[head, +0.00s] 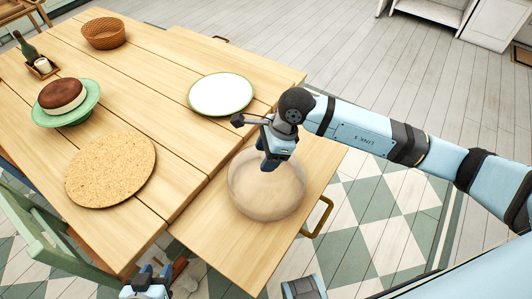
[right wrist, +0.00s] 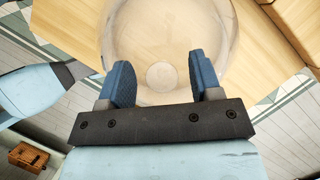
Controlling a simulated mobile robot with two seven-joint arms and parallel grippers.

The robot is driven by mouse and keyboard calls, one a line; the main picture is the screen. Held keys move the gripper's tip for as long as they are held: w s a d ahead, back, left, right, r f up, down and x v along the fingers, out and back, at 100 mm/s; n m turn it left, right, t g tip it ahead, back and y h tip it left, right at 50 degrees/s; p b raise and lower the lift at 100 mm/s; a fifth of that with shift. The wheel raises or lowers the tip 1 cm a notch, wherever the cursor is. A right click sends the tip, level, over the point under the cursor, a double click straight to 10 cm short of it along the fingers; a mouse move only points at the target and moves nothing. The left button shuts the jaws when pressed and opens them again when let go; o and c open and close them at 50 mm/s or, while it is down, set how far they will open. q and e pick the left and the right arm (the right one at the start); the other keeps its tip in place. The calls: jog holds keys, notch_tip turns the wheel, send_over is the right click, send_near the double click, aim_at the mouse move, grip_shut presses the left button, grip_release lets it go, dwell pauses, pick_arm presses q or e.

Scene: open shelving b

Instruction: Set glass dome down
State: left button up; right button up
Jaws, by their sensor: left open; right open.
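The clear glass dome (head: 262,200) rests on the lower pull-out wooden leaf (head: 240,250) at the table's right side. My right gripper (head: 270,164) is directly over the dome, pointing down, open. In the right wrist view the dome (right wrist: 168,35) lies beyond my two spread blue fingers (right wrist: 157,80), with a round knob-like spot showing between them; I cannot tell whether they touch it. My left gripper (head: 148,284) is open and empty at the bottom edge, partly cut off. A chocolate-topped cake (head: 62,94) sits uncovered on a green stand (head: 70,117).
A round cork mat (head: 110,172) and a white plate with green rim (head: 221,94) lie on the table. A wicker basket (head: 103,33), a dark bottle (head: 27,48) and a candle tray stand farther back. A brass handle (head: 318,217) edges the leaf. A green chair stands lower left.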

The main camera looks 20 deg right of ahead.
jog(key=v, duration=1.1)
jog(key=shift+d+r, duration=0.2)
jog(key=shift+r, duration=0.15)
jog(key=shift+f, duration=0.1)
